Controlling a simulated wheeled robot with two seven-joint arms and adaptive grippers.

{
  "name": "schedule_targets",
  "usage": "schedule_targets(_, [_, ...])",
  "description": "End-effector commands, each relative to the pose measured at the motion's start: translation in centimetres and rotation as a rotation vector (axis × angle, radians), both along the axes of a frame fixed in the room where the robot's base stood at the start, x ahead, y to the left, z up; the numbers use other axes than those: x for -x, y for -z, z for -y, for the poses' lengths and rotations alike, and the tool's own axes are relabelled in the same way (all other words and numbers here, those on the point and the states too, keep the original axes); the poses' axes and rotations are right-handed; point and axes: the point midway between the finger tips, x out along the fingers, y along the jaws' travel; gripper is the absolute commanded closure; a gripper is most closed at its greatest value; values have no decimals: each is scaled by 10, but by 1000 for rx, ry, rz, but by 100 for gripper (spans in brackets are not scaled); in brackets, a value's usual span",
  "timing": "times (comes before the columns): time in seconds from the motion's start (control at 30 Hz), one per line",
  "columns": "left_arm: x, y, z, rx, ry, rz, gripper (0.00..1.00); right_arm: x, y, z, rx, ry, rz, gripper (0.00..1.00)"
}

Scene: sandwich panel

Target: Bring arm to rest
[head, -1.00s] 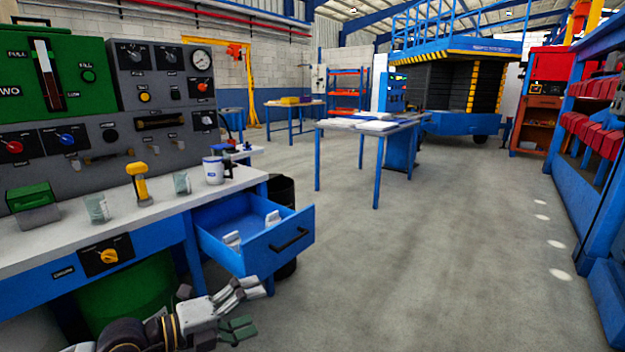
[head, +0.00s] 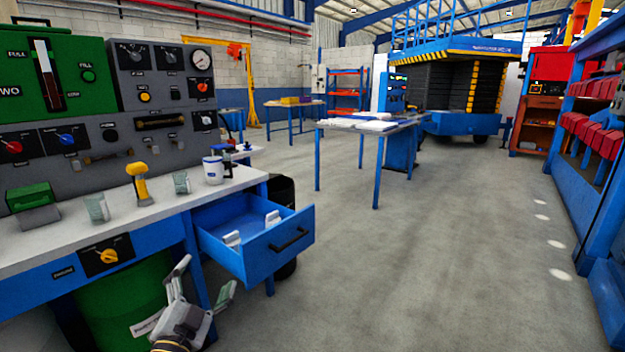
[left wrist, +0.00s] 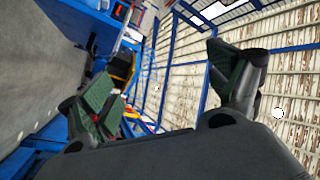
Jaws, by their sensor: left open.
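My left gripper (head: 205,288) is low in the head view, in front of the workbench and below the open blue drawer. It points upward with its fingers spread and nothing between them. In the left wrist view its two green-padded fingers (left wrist: 172,90) are wide apart, with ceiling and shelving seen beyond. The rest of my left arm is mostly cut off by the bottom edge of the head view. My right gripper is not in view.
The open blue drawer (head: 275,258) juts out above and right of the gripper, with white items inside. The workbench (head: 150,212) carries a white mug (head: 213,171) and a yellow-handled tool (head: 138,184). A green drum (head: 120,300) stands beneath. The floor (head: 430,260) to the right is clear.

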Motion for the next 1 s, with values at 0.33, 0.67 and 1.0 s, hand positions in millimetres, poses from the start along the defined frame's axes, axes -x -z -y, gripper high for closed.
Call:
schedule_targets(0.33, [21, 95, -48, 231, -267, -358, 10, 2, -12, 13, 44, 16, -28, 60])
schedule_targets(0.67, [80, 198, -52, 386, -412, -793, 10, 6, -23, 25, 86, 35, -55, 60])
schedule_targets(1.0, [156, 266, -18, 486, -415, -1206, 10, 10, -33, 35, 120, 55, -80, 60])
